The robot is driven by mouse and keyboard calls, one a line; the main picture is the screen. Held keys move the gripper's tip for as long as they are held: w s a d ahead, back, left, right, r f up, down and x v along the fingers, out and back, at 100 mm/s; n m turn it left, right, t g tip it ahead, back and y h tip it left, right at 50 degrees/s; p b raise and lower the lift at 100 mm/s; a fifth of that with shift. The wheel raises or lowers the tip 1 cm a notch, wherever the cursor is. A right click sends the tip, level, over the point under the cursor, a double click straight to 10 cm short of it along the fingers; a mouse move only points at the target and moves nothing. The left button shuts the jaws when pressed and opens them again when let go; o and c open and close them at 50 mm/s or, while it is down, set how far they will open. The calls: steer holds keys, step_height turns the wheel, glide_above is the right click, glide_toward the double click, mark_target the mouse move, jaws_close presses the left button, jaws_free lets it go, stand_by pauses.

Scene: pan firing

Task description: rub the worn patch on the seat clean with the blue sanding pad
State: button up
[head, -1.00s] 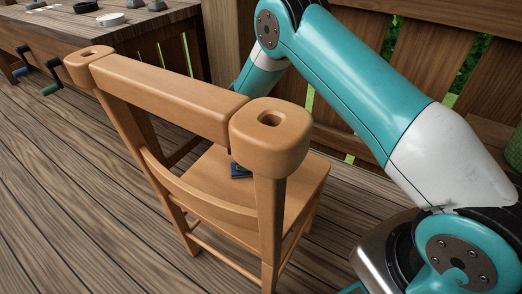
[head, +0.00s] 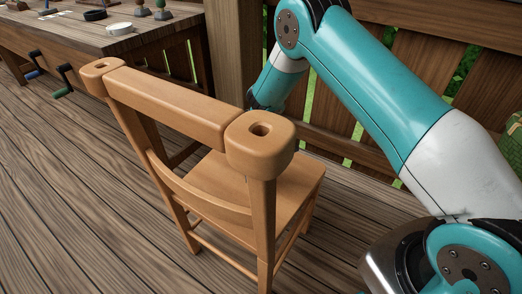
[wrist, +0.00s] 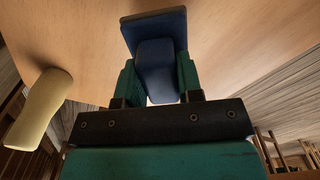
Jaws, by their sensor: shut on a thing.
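The wooden chair's seat (head: 217,183) shows behind its backrest in the head view, near the middle. A pale wooden surface (wrist: 235,45), which looks like the seat, fills the upper wrist view. My gripper (wrist: 158,82) has its two green fingers shut on the handle of the blue sanding pad (wrist: 155,27). The pad's flat face is turned toward that surface; I cannot tell whether it touches. In the head view, the chair's right post hides my gripper and the pad. I cannot make out the worn patch in either view.
The chair's backrest (head: 175,108) and right post (head: 261,145) stand between the head camera and the seat. A workbench (head: 105,40) with small items is at the far left. A wooden fence (head: 385,85) runs behind. The deck (head: 75,190) at left is clear.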

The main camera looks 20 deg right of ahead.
steer(key=shift+r+p, duration=1.65)
steer(key=shift+r, duration=0.85)
